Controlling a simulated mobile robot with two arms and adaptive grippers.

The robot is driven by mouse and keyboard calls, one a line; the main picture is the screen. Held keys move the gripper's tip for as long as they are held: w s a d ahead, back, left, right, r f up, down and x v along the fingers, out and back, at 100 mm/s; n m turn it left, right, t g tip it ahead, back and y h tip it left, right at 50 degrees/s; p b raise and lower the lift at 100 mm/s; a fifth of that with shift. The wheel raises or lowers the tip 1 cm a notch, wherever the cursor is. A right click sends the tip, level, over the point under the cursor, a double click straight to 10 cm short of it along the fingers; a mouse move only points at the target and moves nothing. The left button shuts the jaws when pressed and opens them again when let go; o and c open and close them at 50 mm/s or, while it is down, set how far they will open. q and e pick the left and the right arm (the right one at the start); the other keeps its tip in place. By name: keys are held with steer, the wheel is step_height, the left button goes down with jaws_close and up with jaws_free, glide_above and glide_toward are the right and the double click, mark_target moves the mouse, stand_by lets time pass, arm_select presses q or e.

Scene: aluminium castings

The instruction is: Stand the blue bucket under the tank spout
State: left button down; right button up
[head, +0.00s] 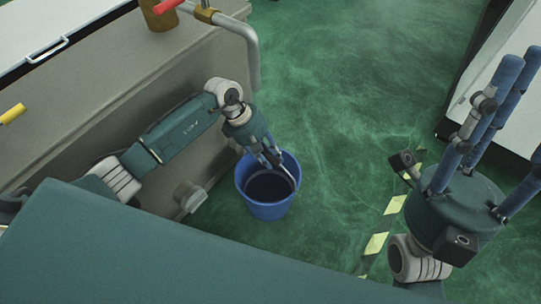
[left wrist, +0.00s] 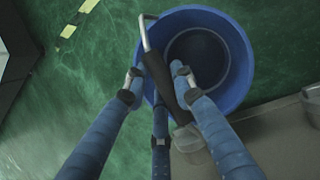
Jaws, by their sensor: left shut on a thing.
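The blue bucket (head: 266,210) is upright, mouth up, beside the grey bench-like body; I cannot tell whether its base touches the floor. My left gripper (head: 277,162) is over its mouth, shut on its handle. In the left wrist view the handle's black grip (left wrist: 158,75) lies between the fingers, with the bucket (left wrist: 240,55) behind. A grey curved pipe (head: 254,60) with a red-handled valve, which looks like the tank spout, bends down farther back than the bucket. My right gripper (head: 510,85) points up at the right, fingers apart, empty.
The grey body (head: 120,100) stands along the left, with a round grey stub (head: 189,196) near the bucket. Green floor (head: 350,90) is clear behind and right of the bucket. Yellow-striped floor tape (head: 377,241) and a white-and-dark cabinet (head: 510,100) are at the right.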

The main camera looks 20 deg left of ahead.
arm_select(q)
steer(key=shift+w, duration=0.1)
steer(key=c, duration=1.5)
jaws_free()
steer(key=shift+o, duration=0.2)
